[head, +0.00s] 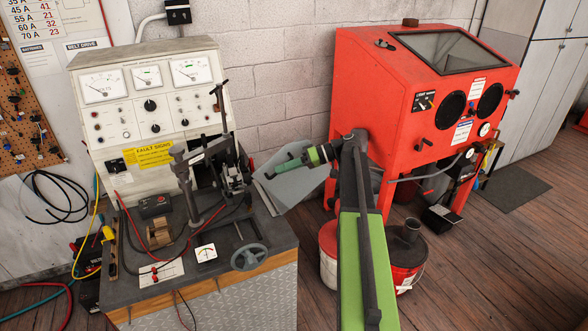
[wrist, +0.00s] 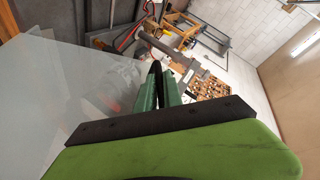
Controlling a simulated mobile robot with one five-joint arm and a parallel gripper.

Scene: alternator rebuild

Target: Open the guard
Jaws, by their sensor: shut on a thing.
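The guard (head: 292,190) looks like a pale, see-through panel standing out from the right side of the test bench, behind and below my gripper. In the wrist view the guard (wrist: 50,95) fills the left side. My gripper (head: 272,173) reaches left from my green arm to the guard's upper edge. In the wrist view my gripper (wrist: 157,77) has its green jaws close together around a narrow dark part at the panel's edge, seemingly the guard's handle. The jaws hide the exact contact.
The grey test bench (head: 215,285) carries a clamp stand (head: 190,190), a handwheel (head: 249,257) and several leads. A red blasting cabinet (head: 385,120) stands at right, with buckets (head: 405,250) below it. Wooden floor (head: 480,260) is open at lower right.

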